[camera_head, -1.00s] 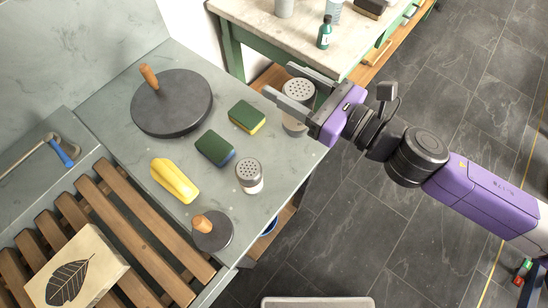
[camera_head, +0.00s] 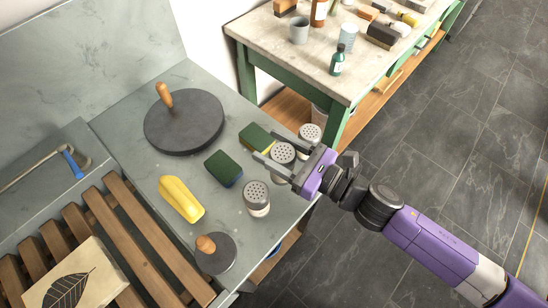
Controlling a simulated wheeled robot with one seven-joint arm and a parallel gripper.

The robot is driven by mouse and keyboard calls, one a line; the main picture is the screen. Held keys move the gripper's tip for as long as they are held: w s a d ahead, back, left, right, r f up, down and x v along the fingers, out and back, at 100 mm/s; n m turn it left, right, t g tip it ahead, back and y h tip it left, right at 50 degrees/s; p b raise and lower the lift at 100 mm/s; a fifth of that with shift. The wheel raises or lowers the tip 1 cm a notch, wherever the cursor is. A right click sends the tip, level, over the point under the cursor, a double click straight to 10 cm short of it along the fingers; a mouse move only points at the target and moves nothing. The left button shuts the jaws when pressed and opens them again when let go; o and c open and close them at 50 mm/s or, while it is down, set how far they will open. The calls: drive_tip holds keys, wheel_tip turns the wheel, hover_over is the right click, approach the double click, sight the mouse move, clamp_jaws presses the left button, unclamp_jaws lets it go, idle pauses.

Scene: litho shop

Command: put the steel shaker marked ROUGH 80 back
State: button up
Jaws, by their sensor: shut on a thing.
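My gripper (camera_head: 279,147) is at the right edge of the grey stone counter, its two fingers on either side of a steel shaker (camera_head: 282,154) with a perforated top. It is shut on that shaker, which looks upright. A third shaker (camera_head: 257,196) stands in front, apart from the gripper. No marking is readable on any shaker.
Two green sponges (camera_head: 223,168) (camera_head: 256,137) lie left of the gripper. A yellow object (camera_head: 181,199), a large dark disc with a wooden handle (camera_head: 184,122) and a small one (camera_head: 215,254) are farther left. A cluttered bench (camera_head: 290,50) stands behind.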

drive_tip(key=shift+f, duration=2.55)
drive_tip(key=shift+f, duration=0.15)
drive_tip(key=o, duration=1.1)
drive_tip(key=shift+o, duration=0.2)
drive_tip(key=b+v, duration=0.2)
drive_tip(key=v, duration=1)
